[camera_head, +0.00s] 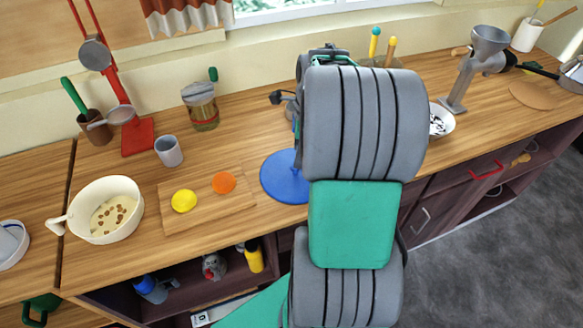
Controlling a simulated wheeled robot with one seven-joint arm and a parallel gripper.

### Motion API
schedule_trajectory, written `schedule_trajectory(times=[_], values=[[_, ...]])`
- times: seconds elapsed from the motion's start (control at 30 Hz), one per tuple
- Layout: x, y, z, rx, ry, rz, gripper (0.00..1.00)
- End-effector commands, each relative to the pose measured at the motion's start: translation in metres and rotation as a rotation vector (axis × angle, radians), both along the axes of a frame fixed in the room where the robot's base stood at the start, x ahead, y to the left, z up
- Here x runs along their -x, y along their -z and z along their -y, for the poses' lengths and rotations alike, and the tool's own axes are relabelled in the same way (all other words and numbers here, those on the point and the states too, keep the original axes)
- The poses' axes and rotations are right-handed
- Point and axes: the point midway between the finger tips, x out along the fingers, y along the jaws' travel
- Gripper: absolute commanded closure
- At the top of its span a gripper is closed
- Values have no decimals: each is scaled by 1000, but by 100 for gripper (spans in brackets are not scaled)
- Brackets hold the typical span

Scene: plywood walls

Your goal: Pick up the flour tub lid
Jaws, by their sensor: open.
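I cannot surely make out a flour tub or its lid. A glass jar (204,117) with a red band and a grey top (198,92) stands at the back of the counter, left of my arm; I cannot tell whether it is the flour tub. A yellow disc (184,201) and an orange disc (223,183) lie flat on a wooden board (207,214). My large grey and teal arm fills the middle of the view and covers part of the counter behind it. My gripper's fingers cannot be made out; the arm hides them.
A blue round base (283,185) sits beside my arm, partly hidden. A white bowl (127,220), grey cup (169,152) and red stand (137,137) are on the left. A grey grinder (487,52) stands on the right. Open shelves (190,297) lie under the counter.

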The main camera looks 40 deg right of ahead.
Motion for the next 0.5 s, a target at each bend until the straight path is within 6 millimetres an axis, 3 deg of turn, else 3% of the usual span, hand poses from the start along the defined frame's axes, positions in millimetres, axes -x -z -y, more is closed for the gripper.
schedule_trajectory(times=[0.27,0.5], values=[[-4,43,-9,-1,-4,-1,51],[-5,49,-10,1,-8,2,51]])
